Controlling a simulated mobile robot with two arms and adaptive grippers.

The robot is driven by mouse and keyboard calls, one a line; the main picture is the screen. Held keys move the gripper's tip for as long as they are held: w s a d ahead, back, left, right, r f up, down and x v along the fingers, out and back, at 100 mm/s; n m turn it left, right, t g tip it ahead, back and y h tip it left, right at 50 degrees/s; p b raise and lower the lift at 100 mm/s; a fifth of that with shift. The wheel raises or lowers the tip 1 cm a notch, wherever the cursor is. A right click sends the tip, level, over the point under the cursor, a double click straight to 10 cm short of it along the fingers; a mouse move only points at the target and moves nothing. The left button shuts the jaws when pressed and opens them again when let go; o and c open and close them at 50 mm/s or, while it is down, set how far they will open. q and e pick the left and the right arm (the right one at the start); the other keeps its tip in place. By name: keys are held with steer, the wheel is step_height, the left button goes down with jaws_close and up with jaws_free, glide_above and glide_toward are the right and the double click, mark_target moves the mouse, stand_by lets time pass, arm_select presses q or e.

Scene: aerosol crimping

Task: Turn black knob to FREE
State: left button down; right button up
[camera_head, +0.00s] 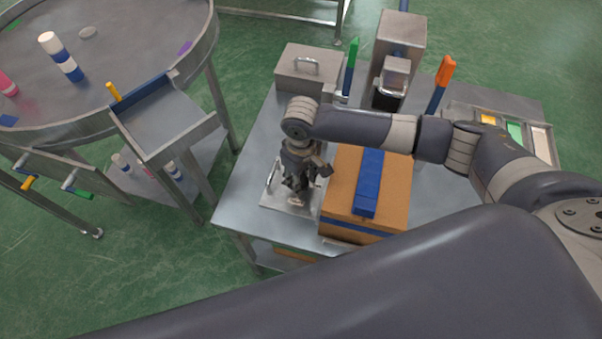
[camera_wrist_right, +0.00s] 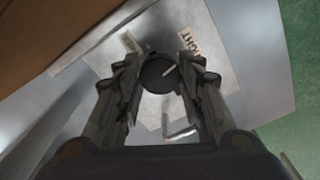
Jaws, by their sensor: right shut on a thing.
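The black knob (camera_wrist_right: 157,73) is round with a pale pointer line, on a pale label plate (camera_wrist_right: 205,25) in the right wrist view. The pointer slants towards the upper right of that view. Printed letters ending in "IGHT" (camera_wrist_right: 196,47) show right of the knob, and a small label (camera_wrist_right: 130,42) at its upper left is too blurred to read. My right gripper (camera_wrist_right: 158,80) is shut on the knob, a finger on each side. In the head view my right gripper (camera_head: 299,185) is over the metal plate (camera_head: 287,207) and hides the knob. My left gripper is not in view.
An orange-brown box (camera_head: 340,200) with a blue bar (camera_head: 369,183) stands close right of my gripper. A metal handle (camera_wrist_right: 182,133) rises near the knob. Metal boxes (camera_head: 309,72) stand behind on the table. A round metal table (camera_head: 110,65) is at the left.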

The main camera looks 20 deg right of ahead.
steer(key=n+p, duration=0.2)
steer(key=n, duration=0.1)
steer(key=shift+r+n+p, duration=0.2)
steer(key=shift+n+p, duration=0.1)
steer(key=n+p, duration=0.1)
steer(key=n, duration=0.2)
steer(key=shift+f+n+p, duration=0.1)
steer(key=shift+n+p, duration=0.2)
steer(key=shift+p, duration=0.1)
steer(key=n+p, duration=0.1)
steer(key=n, duration=0.3)
steer(key=shift+w+n+p, duration=0.1)
steer(key=shift+n+p, duration=0.2)
steer(key=shift+n, duration=1.9)
steer(key=o, duration=1.1)
steer(key=shift+f, duration=0.1)
steer(key=shift+c, duration=0.2)
step_height(320, 180, up, 12)
